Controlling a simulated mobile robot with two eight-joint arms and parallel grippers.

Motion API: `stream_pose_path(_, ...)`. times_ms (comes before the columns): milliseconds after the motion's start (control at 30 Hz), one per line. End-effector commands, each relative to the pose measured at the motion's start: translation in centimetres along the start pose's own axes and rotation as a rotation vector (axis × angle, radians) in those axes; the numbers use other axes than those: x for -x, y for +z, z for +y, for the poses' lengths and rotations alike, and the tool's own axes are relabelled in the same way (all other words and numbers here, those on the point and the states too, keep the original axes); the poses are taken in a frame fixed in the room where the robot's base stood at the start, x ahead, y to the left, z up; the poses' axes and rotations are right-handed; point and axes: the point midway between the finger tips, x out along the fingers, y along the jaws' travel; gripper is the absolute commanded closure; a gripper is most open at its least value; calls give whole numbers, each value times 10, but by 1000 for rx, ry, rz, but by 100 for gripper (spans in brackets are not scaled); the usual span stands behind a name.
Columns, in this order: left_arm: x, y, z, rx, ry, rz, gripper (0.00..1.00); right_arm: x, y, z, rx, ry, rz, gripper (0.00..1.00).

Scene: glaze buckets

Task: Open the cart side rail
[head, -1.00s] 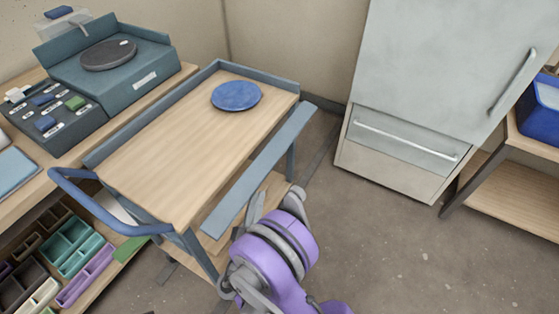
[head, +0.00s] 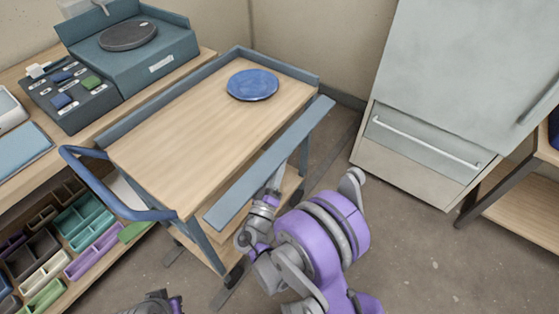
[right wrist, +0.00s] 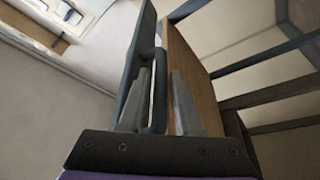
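The cart (head: 190,140) has a wooden top with raised blue-grey edging. Its side rail (head: 270,163), a long flat blue-grey strip, runs along the near right side, with a narrow gap to the top in the picture. My right gripper (head: 275,180) is at the outer edge of the rail, its fingertips partly hidden. In the right wrist view the fingers (right wrist: 160,75) stand apart, with a dark handle bar (right wrist: 158,90) between them beside the dark rail panel; contact is unclear. Part of my left arm's end (head: 155,303) shows at the bottom edge; its fingers cannot be made out.
A blue disc (head: 253,85) lies on the cart top. The cart's push handle (head: 80,180) is at the left. A bench with a teal device (head: 130,50) and trays (head: 95,250) is left. A grey cabinet (head: 440,100) stands right. Floor between is clear.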

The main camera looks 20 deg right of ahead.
Motion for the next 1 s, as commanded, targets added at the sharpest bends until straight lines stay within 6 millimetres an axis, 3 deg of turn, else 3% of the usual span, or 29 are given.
stream_pose_path(133,0,0,0,0,0,0,100,-10,0,0,1,0,0,68)
stream_pose_path(400,0,0,0,0,0,0,100,-12,0,0,0,-1,0,68)
stream_pose_path(433,0,0,0,0,0,0,100,-12,0,0,0,-1,0,70)
stream_pose_path(600,0,0,0,0,0,0,100,-11,0,0,0,-1,0,100)
stream_pose_path(1000,3,-1,0,0,0,1,100,-11,0,6,81,-36,-2,100)
